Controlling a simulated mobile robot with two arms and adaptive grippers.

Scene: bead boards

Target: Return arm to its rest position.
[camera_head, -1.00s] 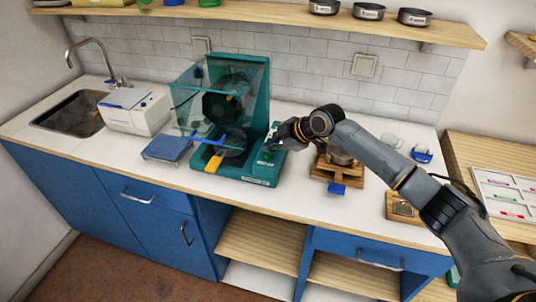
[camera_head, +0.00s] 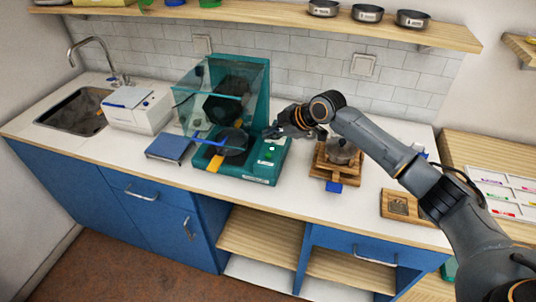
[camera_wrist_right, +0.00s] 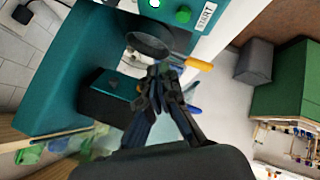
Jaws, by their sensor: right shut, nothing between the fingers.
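My right arm (camera_head: 385,150) comes in from the right and reaches over the counter. Its gripper (camera_head: 270,131) is shut and empty, beside the right side of the teal machine (camera_head: 255,170), near its front panel. In the right wrist view the closed fingers (camera_wrist_right: 160,74) show close to a dark round pan (camera_wrist_right: 148,42) with an orange handle (camera_wrist_right: 200,65). A green button (camera_wrist_right: 183,15) is on the machine beyond them. My left gripper is not in view.
A wooden stand (camera_head: 335,174) with a metal pot (camera_head: 342,150) stands below the forearm. A wooden board (camera_head: 408,221) lies near the forearm at the right. A blue scale-like box (camera_head: 171,147) and a white appliance (camera_head: 138,111) stand left. A shelf (camera_head: 280,28) runs above.

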